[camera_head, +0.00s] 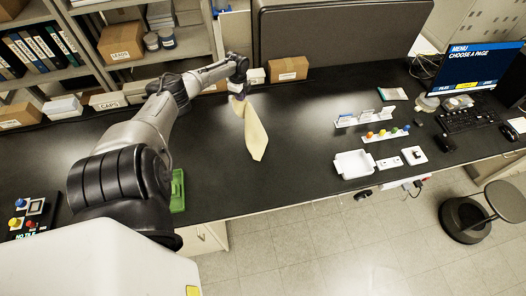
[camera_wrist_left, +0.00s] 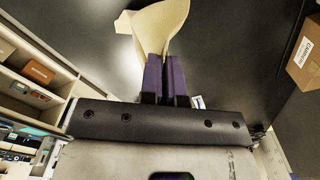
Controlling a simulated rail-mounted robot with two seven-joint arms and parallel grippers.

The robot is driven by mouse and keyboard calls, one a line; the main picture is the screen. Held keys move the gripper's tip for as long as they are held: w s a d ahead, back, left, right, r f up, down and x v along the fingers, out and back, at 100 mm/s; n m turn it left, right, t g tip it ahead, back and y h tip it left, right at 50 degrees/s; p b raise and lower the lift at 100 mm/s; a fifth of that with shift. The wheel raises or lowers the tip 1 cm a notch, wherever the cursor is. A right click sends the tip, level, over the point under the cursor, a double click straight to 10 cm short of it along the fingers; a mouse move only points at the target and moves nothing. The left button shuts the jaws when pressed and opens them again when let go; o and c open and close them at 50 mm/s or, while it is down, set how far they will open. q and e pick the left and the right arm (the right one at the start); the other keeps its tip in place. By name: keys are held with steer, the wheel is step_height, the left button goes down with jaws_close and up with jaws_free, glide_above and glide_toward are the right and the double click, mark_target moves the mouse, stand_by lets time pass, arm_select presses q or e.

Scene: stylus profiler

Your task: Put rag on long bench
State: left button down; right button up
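The rag (camera_head: 254,135) is a pale yellow cloth. It hangs from my left gripper (camera_head: 239,93) over the black long bench (camera_head: 300,135), left of the white tray. In the left wrist view the rag (camera_wrist_left: 158,25) is pinched between the purple fingertips of the left gripper (camera_wrist_left: 164,60), which are close together. In the head view the rag's lower point appears at or just above the bench top; I cannot tell whether it touches. My right gripper is in neither view.
A white tray (camera_head: 354,164), small racks with coloured caps (camera_head: 386,134), a monitor (camera_head: 480,65) and a keyboard (camera_head: 470,118) stand on the right. A green object (camera_head: 178,190) lies near the front edge. Boxes (camera_head: 288,69) line the back. The bench's middle is clear.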

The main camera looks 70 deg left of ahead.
arm_select(q)
step_height(320, 180, down, 6)
steer(key=m+b, duration=0.2)
steer(key=m, duration=0.2)
steer(key=w+d+f+b, duration=0.3)
steer(key=w+d+f, duration=0.1)
steer(key=d+f, duration=0.2)
steer(key=w+d+f+b, duration=0.4)
steer(key=d+f, duration=0.2)
steer(key=d, duration=0.3)
steer(key=w+d+f+b, duration=0.4)
steer(key=d+f, duration=0.2)
steer(key=d, duration=0.2)
steer(key=shift+w+d+f, duration=0.15)
steer(key=shift+w+f, duration=0.1)
steer(key=shift+f, duration=0.1)
steer(key=c, duration=0.9)
jaws_free()
steer(key=shift+r, duration=0.1)
